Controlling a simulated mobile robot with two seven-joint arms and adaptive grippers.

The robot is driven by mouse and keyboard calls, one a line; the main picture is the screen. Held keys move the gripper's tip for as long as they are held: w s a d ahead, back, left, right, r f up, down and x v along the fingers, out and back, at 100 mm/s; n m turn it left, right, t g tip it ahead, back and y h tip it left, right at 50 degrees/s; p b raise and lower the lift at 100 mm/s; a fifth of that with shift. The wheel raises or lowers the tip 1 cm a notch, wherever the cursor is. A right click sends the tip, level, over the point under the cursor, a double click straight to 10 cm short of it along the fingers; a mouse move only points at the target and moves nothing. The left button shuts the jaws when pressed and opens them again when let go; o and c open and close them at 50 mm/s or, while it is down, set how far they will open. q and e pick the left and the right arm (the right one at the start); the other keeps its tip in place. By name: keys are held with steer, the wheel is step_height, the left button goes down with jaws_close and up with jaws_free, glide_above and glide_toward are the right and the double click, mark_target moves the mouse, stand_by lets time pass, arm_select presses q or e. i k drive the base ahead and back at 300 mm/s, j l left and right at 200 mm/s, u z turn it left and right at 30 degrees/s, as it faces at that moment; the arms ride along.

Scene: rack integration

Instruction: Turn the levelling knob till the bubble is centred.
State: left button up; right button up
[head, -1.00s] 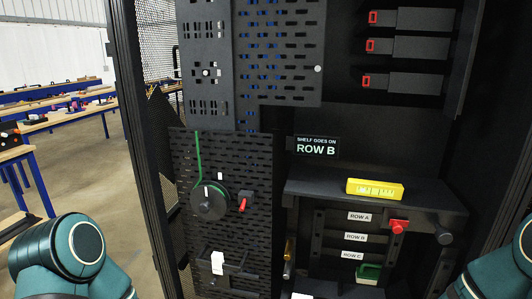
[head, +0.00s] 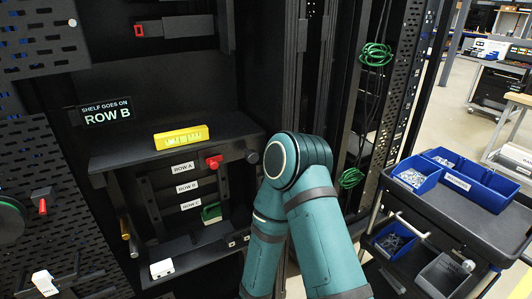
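A yellow spirit level (head: 181,138) lies on the black shelf (head: 120,158) inside the rack. Its vial faces me, but the bubble is too small to make out. A dark round knob (head: 252,157) is at the shelf's right front end, just left of my teal arm. A red knob (head: 214,162) sits left of it, beside the ROW A label. I cannot tell from the picture which knob does the levelling. My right arm stands in front of the rack's right side, with its gripper out of view. My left gripper is also out of view.
ROW A, ROW B and ROW C labels (head: 187,187) mark the rows below the shelf. A ROW B sign (head: 106,112) hangs at left. A cart (head: 430,215) with blue bins (head: 424,175) stands at right. Green cable coils (head: 376,54) hang on the rack's side.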

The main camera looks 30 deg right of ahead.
mark_target(251, 155)
steer(key=z, duration=1)
steer(key=i+l+z, duration=0.1)
steer(key=z, duration=0.15)
steer(key=i, duration=0.05)
